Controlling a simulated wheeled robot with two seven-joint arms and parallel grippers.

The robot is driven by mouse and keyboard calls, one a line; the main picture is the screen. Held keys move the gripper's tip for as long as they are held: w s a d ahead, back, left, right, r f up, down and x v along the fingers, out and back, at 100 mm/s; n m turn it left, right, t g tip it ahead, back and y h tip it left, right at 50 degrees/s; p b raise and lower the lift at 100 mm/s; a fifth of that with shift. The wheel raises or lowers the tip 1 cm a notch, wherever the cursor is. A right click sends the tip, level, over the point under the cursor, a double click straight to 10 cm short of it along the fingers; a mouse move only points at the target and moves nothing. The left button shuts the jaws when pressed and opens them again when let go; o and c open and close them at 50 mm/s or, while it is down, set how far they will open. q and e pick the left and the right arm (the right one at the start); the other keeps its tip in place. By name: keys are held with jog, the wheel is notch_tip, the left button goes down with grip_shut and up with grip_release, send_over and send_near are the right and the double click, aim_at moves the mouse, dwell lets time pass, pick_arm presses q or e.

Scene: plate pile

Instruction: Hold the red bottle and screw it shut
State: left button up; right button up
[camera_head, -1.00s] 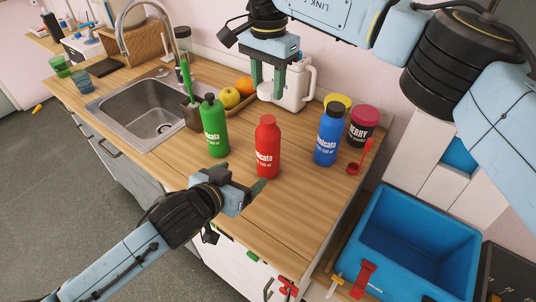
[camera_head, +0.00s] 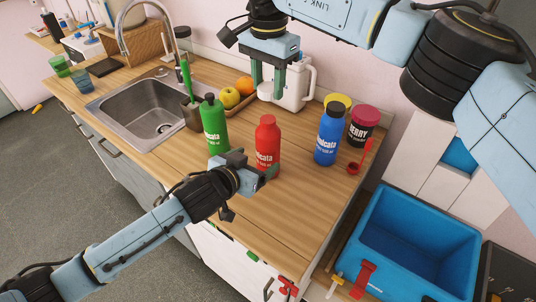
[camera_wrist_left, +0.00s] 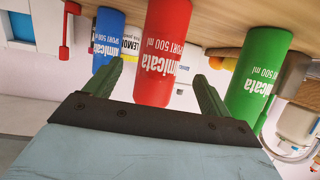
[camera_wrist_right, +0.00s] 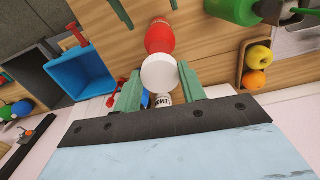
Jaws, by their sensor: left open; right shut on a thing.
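The red bottle (camera_head: 267,140) stands upright on the wooden counter; its top looks like a plain red neck. My left gripper (camera_head: 258,168) is open beside its near lower side. In the left wrist view, the red bottle (camera_wrist_left: 162,55) appears upside down between the two green fingers, with gaps on both sides. My right gripper (camera_head: 268,86) is above the counter, behind the red bottle. In the right wrist view, its fingers are shut on a round white piece (camera_wrist_right: 159,73), which looks like a cap. The red bottle (camera_wrist_right: 160,38) shows beyond it.
A green bottle (camera_head: 215,128) stands left of the red one, and a blue bottle (camera_head: 328,136) stands right. A white jug (camera_head: 296,86), a fruit tray and tubs are at the back. The sink (camera_head: 145,110) is left; a blue crate (camera_head: 415,245) is right. The front counter is clear.

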aim_at(268, 152)
pick_arm(q)
jog(key=x, duration=0.7)
jog(key=shift+w, duration=0.15)
jog(key=c, duration=1.5)
jog(key=shift+o, duration=0.2)
pick_arm(e)
jog(key=shift+f, duration=2.5)
jog(key=shift+s+f, duration=0.1)
jog(key=shift+f, duration=0.8)
jog(key=shift+f, duration=0.55)
